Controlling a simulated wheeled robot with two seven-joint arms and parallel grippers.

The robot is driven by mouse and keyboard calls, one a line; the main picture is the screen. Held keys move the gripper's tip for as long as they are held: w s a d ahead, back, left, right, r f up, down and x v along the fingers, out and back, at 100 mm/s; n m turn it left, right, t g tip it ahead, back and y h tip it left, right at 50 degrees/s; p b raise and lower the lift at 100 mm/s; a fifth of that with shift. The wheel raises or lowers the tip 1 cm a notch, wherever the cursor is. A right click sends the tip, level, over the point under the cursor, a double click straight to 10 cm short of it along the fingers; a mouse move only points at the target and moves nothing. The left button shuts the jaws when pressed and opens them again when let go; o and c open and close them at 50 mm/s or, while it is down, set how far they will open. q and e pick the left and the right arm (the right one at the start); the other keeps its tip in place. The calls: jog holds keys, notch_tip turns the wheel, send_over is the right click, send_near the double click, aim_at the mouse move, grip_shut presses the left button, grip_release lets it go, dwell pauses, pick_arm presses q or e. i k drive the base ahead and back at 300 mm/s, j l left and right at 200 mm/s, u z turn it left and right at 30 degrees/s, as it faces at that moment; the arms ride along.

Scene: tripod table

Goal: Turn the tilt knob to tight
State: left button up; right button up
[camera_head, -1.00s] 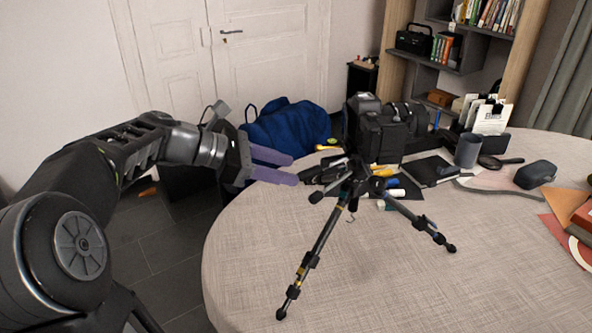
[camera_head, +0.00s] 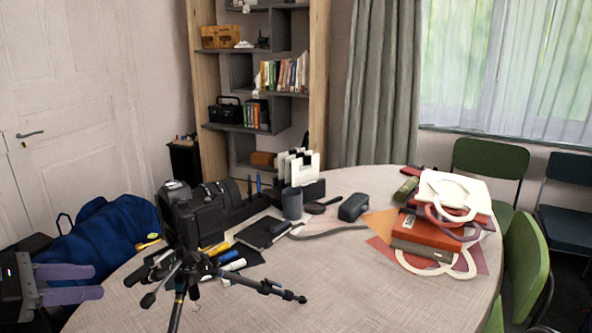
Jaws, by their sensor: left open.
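The black tripod (camera_head: 180,286) stands on the round table at the lower left, its lower legs cut off by the picture's bottom edge. Its head, with short handles ending in dark knobs (camera_head: 148,299), faces my left gripper's side. I cannot tell which knob is the tilt knob, nor whether it is tight. My left gripper (camera_head: 97,282) is at the lower left edge, its two purple fingers apart and empty. It is left of the tripod head, with a gap between them. My right gripper is not in view.
A black camera (camera_head: 190,214) stands behind the tripod, with markers, a notebook (camera_head: 261,232) and a grey cup (camera_head: 292,203) nearby. A blue bag (camera_head: 105,238) is behind the gripper. Red boxes (camera_head: 430,232) lie at the right. The table's (camera_head: 350,290) front middle is clear.

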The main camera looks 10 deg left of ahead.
aim_at(205, 266)
jog(key=k+j, duration=0.8)
jog(key=j, duration=0.05)
